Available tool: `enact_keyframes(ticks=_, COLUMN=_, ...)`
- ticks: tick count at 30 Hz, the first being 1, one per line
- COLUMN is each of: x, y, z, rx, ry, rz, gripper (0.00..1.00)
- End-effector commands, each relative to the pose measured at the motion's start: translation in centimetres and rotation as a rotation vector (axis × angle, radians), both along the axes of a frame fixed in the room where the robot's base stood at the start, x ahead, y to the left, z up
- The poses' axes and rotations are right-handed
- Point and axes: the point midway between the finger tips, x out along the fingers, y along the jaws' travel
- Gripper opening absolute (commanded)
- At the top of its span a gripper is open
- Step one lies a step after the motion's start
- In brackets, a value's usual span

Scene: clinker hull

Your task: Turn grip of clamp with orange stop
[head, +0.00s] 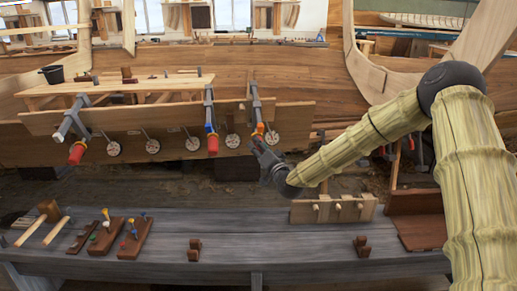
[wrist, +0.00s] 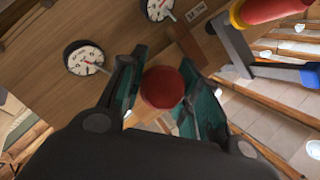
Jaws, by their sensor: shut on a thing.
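The clamp with the orange stop (head: 259,128) is the rightmost of the three clamps on the hull planks in the head view. My gripper (head: 268,148) is at its lower end and hides most of its grip there. In the wrist view, the round red grip (wrist: 162,88) sits end-on between the two dark green fingers of my gripper (wrist: 160,92), which are shut on it. The stop of this clamp is hidden in the wrist view. How far the grip is turned cannot be told.
The middle clamp's red grip (head: 213,145), with a blue stop above it, hangs close to the left. The left clamp's grip (head: 77,153) is farther off. Several round dials line the plank. A grey bench (head: 225,255) with wooden tools runs below.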

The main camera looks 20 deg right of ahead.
Motion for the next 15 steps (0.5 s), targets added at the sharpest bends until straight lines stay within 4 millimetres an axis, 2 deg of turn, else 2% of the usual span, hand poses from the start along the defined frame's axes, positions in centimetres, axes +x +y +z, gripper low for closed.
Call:
enact_keyframes(ticks=1, x=0.01, y=-0.07, z=-0.03, rx=0.0, ry=0.0, rz=-0.001, gripper=0.09)
enact_keyframes(ticks=2, x=0.01, y=-0.07, z=-0.03, rx=0.0, ry=0.0, rz=-0.001, gripper=0.35)
enact_keyframes(ticks=5, x=0.01, y=-0.06, z=-0.04, rx=-0.001, ry=0.0, rz=-0.002, gripper=0.53)
enact_keyframes(ticks=15, x=-0.07, y=-0.04, z=-0.03, rx=-0.001, ry=0.001, rz=-0.001, gripper=0.55)
